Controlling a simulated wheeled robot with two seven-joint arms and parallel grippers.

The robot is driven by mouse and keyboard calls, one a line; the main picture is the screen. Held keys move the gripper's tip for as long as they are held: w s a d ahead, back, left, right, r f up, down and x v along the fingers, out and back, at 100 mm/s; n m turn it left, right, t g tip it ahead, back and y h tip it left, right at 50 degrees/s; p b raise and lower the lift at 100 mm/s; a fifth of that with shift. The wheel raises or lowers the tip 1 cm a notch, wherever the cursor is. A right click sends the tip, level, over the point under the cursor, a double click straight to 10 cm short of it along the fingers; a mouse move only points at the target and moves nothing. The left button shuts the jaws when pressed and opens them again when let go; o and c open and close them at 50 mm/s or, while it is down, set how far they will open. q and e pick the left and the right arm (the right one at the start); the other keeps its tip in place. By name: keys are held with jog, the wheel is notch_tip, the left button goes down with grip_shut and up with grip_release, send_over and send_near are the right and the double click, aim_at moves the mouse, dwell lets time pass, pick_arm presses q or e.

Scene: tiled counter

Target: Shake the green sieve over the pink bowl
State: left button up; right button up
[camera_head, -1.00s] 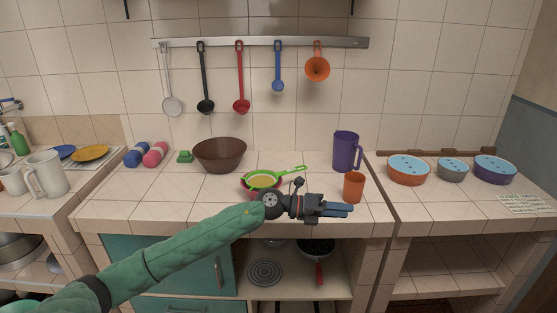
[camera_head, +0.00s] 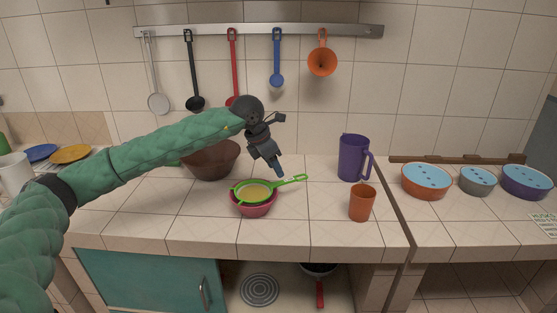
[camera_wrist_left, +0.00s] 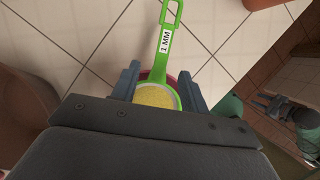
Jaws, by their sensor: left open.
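The green sieve (camera_head: 268,190) rests on top of the pink bowl (camera_head: 254,208) on the tiled counter, with yellow grainy stuff in it. Its handle points right. My left gripper (camera_head: 279,172) is above the sieve, fingers pointing down near the handle, open and empty. In the left wrist view the sieve handle (camera_wrist_left: 166,42), marked "1 MM", runs up between and beyond the two blue fingers (camera_wrist_left: 160,82). The bowl's rim (camera_wrist_left: 146,75) shows only a little behind the sieve.
A brown bowl (camera_head: 212,160) stands behind to the left, partly behind my left arm. An orange cup (camera_head: 361,203) and a purple pitcher (camera_head: 353,158) stand to the right. Utensils hang from a wall rail (camera_head: 260,31). The counter's front left is clear.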

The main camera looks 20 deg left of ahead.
aim_at(282, 182)
pick_arm(q)
jog(key=shift+d+f, duration=0.1)
jog(key=shift+d, duration=0.1)
jog(key=shift+d+f, duration=0.1)
jog(key=shift+f, duration=0.25)
jog(key=p+x, duration=0.1)
jog(key=x, duration=0.3)
jog(key=shift+w+f, duration=0.2)
jog(key=shift+f, duration=0.15)
jog(key=shift+p+x, duration=0.4)
jog(key=shift+x, duration=0.45)
pick_arm(e)
jog(key=shift+s+d+r+g+h, duration=0.2)
jog(key=shift+s+d+r, duration=0.15)
jog(key=shift+d+r, duration=0.35)
jog(key=shift+s+d+r+g+h, duration=0.2)
jog(key=shift+s+d+r, duration=0.1)
jog(key=shift+d+r, duration=0.35)
pick_arm(q)
jog(key=shift+s, duration=0.1)
pick_arm(e)
jog(key=shift+a, duration=0.1)
